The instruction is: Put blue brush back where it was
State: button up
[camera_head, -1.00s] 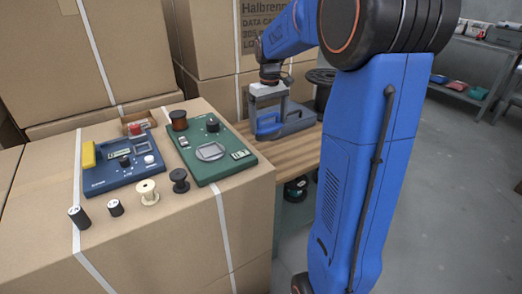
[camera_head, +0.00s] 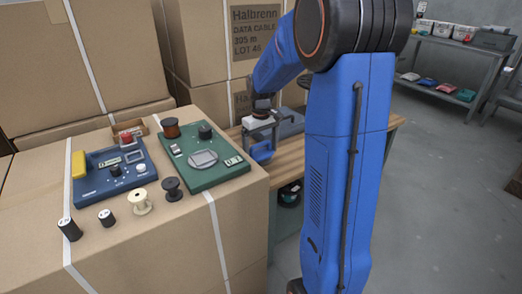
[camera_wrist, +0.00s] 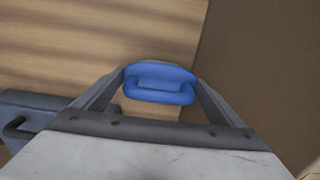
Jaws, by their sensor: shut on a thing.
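The blue brush (camera_head: 262,152) is between the fingers of my gripper (camera_head: 261,143), near the left end of the wooden table. In the wrist view the blue brush (camera_wrist: 160,83) shows its rounded blue body across the fingertips of my gripper (camera_wrist: 160,92), which is shut on it. Wood and a brown surface lie beyond it in that view. I cannot tell whether the brush touches the table. Its underside is hidden.
The wooden table (camera_head: 291,159) has a grey box (camera_head: 290,123) just behind and right of my gripper. Left are cardboard boxes holding a blue device (camera_head: 112,174), a green device (camera_head: 205,160) and several spools. A reel (camera_head: 290,193) sits below the table.

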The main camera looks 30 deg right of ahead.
jog(key=o, duration=0.9)
jog(key=shift+f, duration=0.15)
notch_tip(320, 180, up, 12)
jog(key=shift+r, duration=0.2)
dwell(0.3)
